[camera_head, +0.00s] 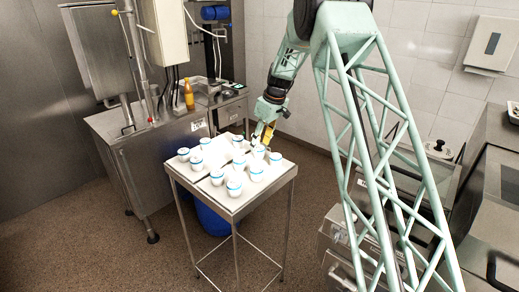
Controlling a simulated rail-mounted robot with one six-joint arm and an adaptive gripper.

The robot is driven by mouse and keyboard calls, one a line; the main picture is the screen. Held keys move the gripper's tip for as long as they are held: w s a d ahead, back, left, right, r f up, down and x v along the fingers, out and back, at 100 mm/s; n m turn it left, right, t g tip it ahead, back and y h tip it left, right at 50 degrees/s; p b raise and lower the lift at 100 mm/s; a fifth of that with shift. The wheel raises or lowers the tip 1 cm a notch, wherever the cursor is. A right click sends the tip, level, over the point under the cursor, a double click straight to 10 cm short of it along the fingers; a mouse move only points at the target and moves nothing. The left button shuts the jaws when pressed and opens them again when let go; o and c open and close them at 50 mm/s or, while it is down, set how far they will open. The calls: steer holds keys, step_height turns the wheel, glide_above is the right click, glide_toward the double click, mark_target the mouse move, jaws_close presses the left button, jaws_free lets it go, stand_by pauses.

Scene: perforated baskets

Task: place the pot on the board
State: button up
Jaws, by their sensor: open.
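Several white pots with blue rims stand on a small steel table (235,207). One pot (259,152) is at the back right, just below my gripper (263,136). Another pot (275,158) stands right beside it, and a further pot (256,173) is nearer the front. My gripper points down over the table's back right part and is open. It looks empty, and whether it touches a pot is too small to tell. Pale flat panels (212,158) lie on the table among the pots; I cannot tell which is the board.
A steel cabinet (125,165) stands left of the table, with an orange bottle (189,95) on its top. A blue bin (212,218) is under the table. Steel units stand at the right, one with a black-knobbed lid (438,149). Brown floor at the front is clear.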

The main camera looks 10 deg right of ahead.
steer(key=v, duration=0.7)
steer(key=shift+r, duration=0.4)
steer(key=shift+s, duration=0.15)
stand_by(0.3)
